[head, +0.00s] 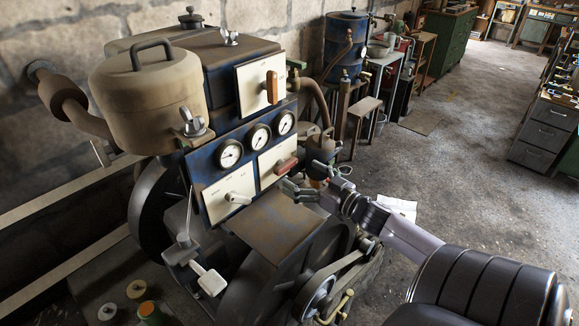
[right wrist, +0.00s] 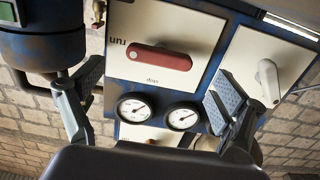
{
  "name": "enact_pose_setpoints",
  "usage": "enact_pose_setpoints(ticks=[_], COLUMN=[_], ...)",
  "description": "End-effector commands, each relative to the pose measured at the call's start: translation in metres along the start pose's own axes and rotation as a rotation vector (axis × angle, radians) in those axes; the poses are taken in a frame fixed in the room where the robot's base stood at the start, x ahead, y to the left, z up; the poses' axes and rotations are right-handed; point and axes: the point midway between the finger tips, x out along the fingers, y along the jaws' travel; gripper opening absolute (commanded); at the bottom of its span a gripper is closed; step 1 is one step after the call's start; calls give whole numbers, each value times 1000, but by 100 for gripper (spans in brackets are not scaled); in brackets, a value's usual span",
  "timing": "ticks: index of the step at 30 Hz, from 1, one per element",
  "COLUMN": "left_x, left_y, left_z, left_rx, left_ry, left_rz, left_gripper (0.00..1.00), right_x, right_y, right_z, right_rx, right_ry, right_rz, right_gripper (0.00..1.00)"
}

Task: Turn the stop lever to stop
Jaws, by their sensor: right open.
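The stop lever is a red handle (head: 287,165) on a white plate (head: 278,157) at the right of the engine's blue panel. In the right wrist view, the red handle (right wrist: 160,57) lies nearly level, with its free end to the left, near the upside-down "run" mark. The "stop" mark is below its middle. My right gripper (head: 300,189) is just below and right of the lever in the head view. In the wrist view its fingers (right wrist: 160,85) are wide apart with nothing between them, and the lever appears beyond them, untouched. My left gripper is not in view.
Round gauges (head: 258,137) sit above the lever plate. A white lever (head: 238,198) is on the plate to the left, and an orange lever (head: 271,87) above. A blue cylinder (head: 321,148) stands close right of the red lever. A flywheel and belt (head: 318,290) are below.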

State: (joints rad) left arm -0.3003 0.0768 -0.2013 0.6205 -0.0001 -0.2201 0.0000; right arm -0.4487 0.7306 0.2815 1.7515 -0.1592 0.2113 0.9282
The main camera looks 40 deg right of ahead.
Motion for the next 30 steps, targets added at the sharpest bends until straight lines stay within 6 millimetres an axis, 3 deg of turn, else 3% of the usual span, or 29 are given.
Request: enact_pose_setpoints(ticks=[3,10,22,30], left_x=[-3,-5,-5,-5], left_y=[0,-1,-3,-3], left_z=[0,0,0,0], left_rx=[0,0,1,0], left_ry=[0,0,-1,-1], left_rz=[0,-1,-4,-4], left_gripper=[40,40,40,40], right_x=[21,43,49,48], right_y=[0,0,0,0], right_z=[-2,0,0,0], right_rx=[0,1,1,1], right_ry=[3,1,-1,-1], right_rz=[0,0,0,0], right_gripper=[91,91,91,73])
